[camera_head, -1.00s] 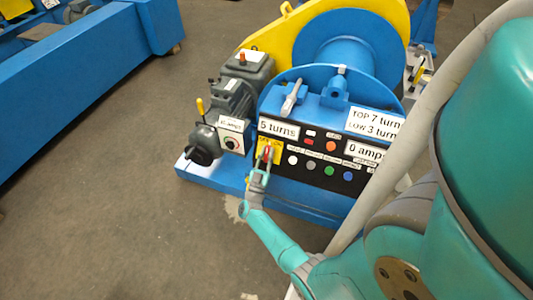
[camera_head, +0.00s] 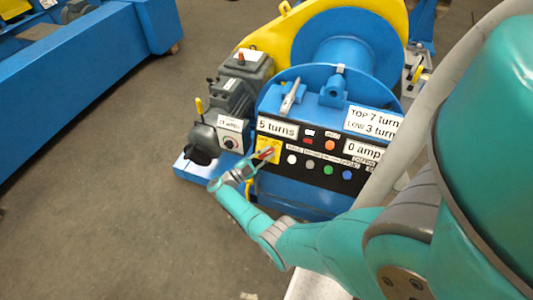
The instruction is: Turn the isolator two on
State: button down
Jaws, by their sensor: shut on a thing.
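A yellow plate (camera_head: 275,146) with a red rotary handle (camera_head: 267,153) sits at the left end of the black control panel, under the "5 turns" label. I take this to be the isolator; I cannot read a number on it. My gripper (camera_head: 260,158) reaches it from the lower left and is shut on the red handle. The handle looks slanted, and the fingers hide part of it and of the plate.
The panel (camera_head: 310,180) has several coloured buttons and lamps right of the plate. A grey motor (camera_head: 235,95) with a small knob box (camera_head: 230,139) stands to the left. A blue drum (camera_head: 345,50) is behind. The floor (camera_head: 110,200) at left is clear.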

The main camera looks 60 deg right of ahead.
aim_at(264, 155)
jog(key=shift+m+y, duration=0.3)
jog(key=shift+m, duration=0.1)
jog(key=c, duration=1.1)
grip_release()
jog(key=v, duration=0.7)
jog(key=shift+w, duration=0.1)
jog(key=shift+a+f, duration=0.15)
